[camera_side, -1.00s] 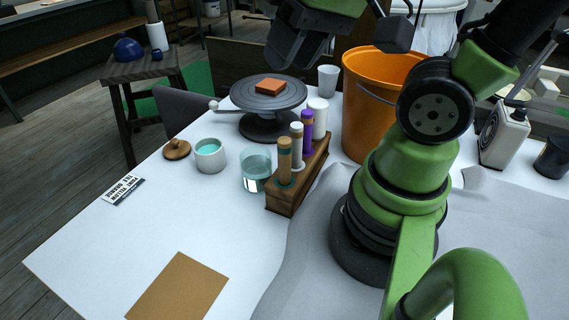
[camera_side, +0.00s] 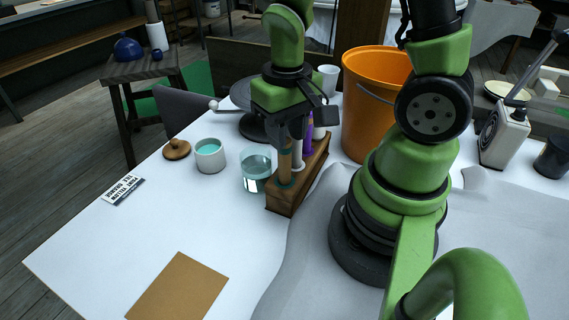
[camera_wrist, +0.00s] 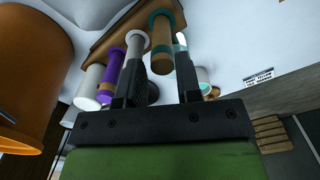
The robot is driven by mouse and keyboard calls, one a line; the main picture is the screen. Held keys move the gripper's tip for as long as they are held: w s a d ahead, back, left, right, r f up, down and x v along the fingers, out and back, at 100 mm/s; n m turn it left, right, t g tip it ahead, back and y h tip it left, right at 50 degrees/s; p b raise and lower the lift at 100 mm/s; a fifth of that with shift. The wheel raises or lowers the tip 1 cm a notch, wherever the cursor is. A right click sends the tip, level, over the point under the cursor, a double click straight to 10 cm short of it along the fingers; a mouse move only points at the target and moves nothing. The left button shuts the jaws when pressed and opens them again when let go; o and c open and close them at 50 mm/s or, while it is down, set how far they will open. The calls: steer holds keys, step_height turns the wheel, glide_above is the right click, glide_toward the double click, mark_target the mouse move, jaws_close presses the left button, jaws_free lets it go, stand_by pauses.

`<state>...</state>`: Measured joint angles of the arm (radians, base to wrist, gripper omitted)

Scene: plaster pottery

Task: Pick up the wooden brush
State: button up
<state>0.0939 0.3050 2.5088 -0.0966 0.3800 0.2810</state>
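The wooden brush, a tan handle (camera_side: 285,165) with teal bands, stands upright at the near end of a wooden rack (camera_side: 288,203). Its upper end is hidden by my gripper in the side view. My gripper (camera_side: 294,128) is above the rack, pointing down. In the wrist view, my gripper's two fingers (camera_wrist: 158,68) are apart and the wooden brush (camera_wrist: 161,38) shows between them. I cannot tell whether either finger touches it.
White and purple handles (camera_wrist: 108,84) stand beside the brush in the rack. A glass of water (camera_side: 256,172) and a teal-filled cup (camera_side: 210,155) are left of it. An orange bucket (camera_side: 372,100) stands behind right. The front-left table is clear around a brown sheet (camera_side: 178,290).

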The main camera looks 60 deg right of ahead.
mark_target(285, 155)
steer(key=shift+w+f, duration=0.15)
steer(key=shift+f, duration=2.5)
steer(key=c, duration=0.5)
